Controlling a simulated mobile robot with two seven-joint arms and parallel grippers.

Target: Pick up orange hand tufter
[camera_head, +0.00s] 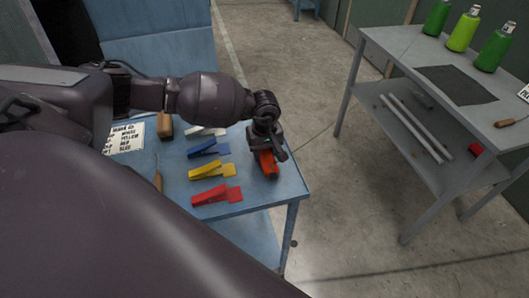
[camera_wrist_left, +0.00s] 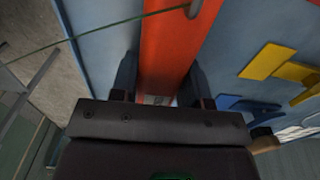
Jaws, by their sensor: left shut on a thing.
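The orange hand tufter (camera_head: 268,167) is at the right edge of the blue table (camera_head: 285,190), below my left gripper (camera_head: 265,150). My left gripper is shut on the tufter. In the left wrist view the orange body (camera_wrist_left: 170,45) runs between the two dark fingers, and my left gripper (camera_wrist_left: 160,88) has one finger on each side of it. A thin rod or wire crosses the tufter's upper part there. In the head view the gripper hides part of the tufter, and I cannot tell whether it still touches the table. My right gripper is not in view.
Red (camera_head: 215,195), yellow (camera_head: 211,170), blue (camera_head: 208,148) and white (camera_head: 205,131) tools lie left of the tufter. A paper list (camera_head: 127,137) lies further left. A grey workbench (camera_head: 400,48) with green bottles (camera_head: 495,45) stands right, across open floor.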

